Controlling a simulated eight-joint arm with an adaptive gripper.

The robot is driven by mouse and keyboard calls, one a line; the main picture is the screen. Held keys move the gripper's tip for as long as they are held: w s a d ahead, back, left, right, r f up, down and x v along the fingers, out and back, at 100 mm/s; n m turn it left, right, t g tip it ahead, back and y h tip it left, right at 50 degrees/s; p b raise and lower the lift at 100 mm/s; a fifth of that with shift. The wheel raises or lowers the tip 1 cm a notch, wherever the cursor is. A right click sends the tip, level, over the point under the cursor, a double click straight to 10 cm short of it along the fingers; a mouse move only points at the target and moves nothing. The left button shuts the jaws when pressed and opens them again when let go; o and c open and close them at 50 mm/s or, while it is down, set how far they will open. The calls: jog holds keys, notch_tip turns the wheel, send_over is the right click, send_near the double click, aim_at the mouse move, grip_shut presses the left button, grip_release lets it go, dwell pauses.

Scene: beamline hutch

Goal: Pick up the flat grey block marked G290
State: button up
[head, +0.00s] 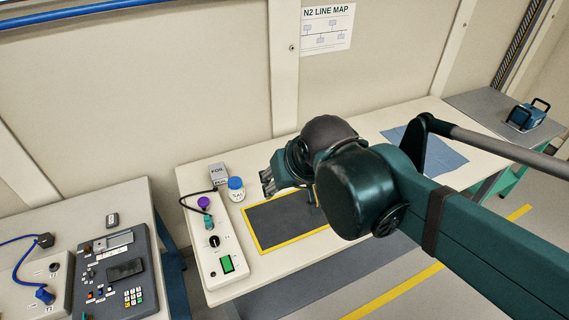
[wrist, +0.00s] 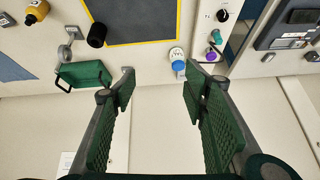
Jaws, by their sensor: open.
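My gripper (wrist: 158,82) is open and empty in the wrist view, with its two green ridged fingers spread apart. In the head view its fingertips (head: 268,183) are above the bench near the dark mat's back left corner. I cannot read the mark G290 on anything. A grey box (head: 219,172) with a label that seems to start "FO" stands at the back left of the bench, left of my gripper. Whether a flat grey block lies behind my arm or fingers I cannot tell.
A white jar with a blue lid (head: 236,189) stands beside the mat (head: 268,222); it also shows in the wrist view (wrist: 178,58). A control panel (head: 220,250) with a cable is left. The wrist view shows a green box (wrist: 84,75) and black cylinder (wrist: 97,35).

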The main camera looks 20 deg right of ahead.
jog(key=w+d+f+m+g, duration=0.15)
jog(key=w+d+m, duration=0.3)
jog(key=w, duration=0.75)
jog(key=w+d+f+m+g, duration=0.1)
jog(key=w+d+m+g, duration=0.3)
jog(key=w, duration=0.7)
jog(key=w+d+f+m, duration=0.3)
jog(key=w+f, duration=0.3)
jog(key=f, duration=0.1)
jog(key=w+d+f+m, duration=0.3)
jog(key=w+d+f, duration=0.1)
jog(key=w+f, duration=0.2)
jog(key=w+d+f+m+g, duration=0.1)
jog(key=w+d+f+m, duration=0.2)
jog(key=w+f, duration=0.3)
jog(key=shift+d+f, duration=0.15)
jog(key=shift+f, duration=0.65)
jog(key=shift+d+f, duration=0.1)
jog(key=shift+f, duration=0.65)
jog(key=shift+w+d+f+m, duration=0.1)
jog(key=shift+w+f+m, duration=0.05)
jog(key=shift+f+m, duration=0.15)
jog(key=shift+f, duration=1.25)
jog(key=shift+s+f, duration=0.2)
jog(key=shift+f, duration=2.4)
